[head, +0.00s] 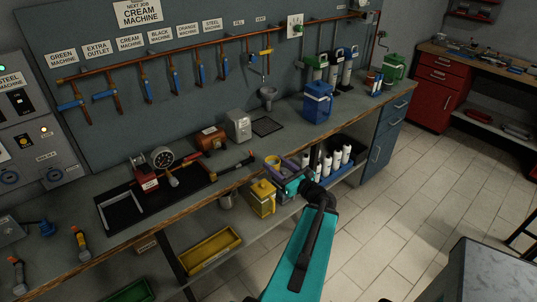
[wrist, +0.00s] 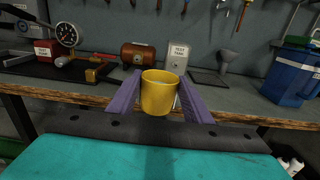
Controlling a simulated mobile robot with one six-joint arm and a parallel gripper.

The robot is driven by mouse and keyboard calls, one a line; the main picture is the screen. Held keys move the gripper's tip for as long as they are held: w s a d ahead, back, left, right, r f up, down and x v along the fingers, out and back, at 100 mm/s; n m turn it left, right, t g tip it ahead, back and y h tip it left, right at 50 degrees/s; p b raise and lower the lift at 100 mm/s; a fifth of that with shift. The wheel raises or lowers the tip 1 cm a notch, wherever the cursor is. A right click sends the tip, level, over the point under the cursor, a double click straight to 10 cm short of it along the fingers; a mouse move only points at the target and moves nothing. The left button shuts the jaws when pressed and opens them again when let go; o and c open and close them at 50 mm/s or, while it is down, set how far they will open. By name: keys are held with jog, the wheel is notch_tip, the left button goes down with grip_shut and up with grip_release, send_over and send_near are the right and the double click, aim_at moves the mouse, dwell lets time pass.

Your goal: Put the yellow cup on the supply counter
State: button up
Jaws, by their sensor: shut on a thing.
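The yellow cup (wrist: 160,93) is held upright between the two purple fingers of my gripper (wrist: 160,82) in the wrist view. In the head view, the cup (head: 272,161) and my gripper (head: 279,166) show just at the front edge of the long counter (head: 205,183). The wrist view shows the cup in front of the wooden counter edge (wrist: 235,116). Whether the cup touches the counter is hard to tell. No label names the supply counter in these frames.
A black tray with gauge (head: 163,157), a white test tank (head: 238,125), a funnel (head: 267,95) and a blue canister (head: 317,102) stand on the counter. Bare counter lies between them near the front edge. A yellow canister (head: 262,198) stands on the shelf below.

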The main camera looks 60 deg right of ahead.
aim_at(273, 159)
jog(key=shift+w+d+f+b, duration=0.15)
jog(key=shift+w+d+b, duration=0.35)
jog(key=shift+b, duration=3.5)
jog(key=shift+w+d+f+b, duration=0.15)
jog(key=shift+w+d+b, duration=0.3)
jog(key=shift+b, duration=3.5)
jog(key=w+d+b, duration=0.1)
jog(key=b, duration=0.2)
jog(key=shift+w, duration=0.15)
jog(key=shift+w+d+f+p, duration=0.2)
jog(key=shift+w+d+p, duration=0.1)
jog(key=shift+w+d, duration=1.65)
jog(key=shift+w+d+f+p, duration=0.2)
jog(key=shift+w+d+p, duration=0.05)
jog(key=shift+w+d, duration=1.7)
jog(key=shift+f, duration=0.1)
jog(key=shift+f, duration=1.65)
jog(key=shift+f, duration=0.2)
jog(key=o, duration=1.1)
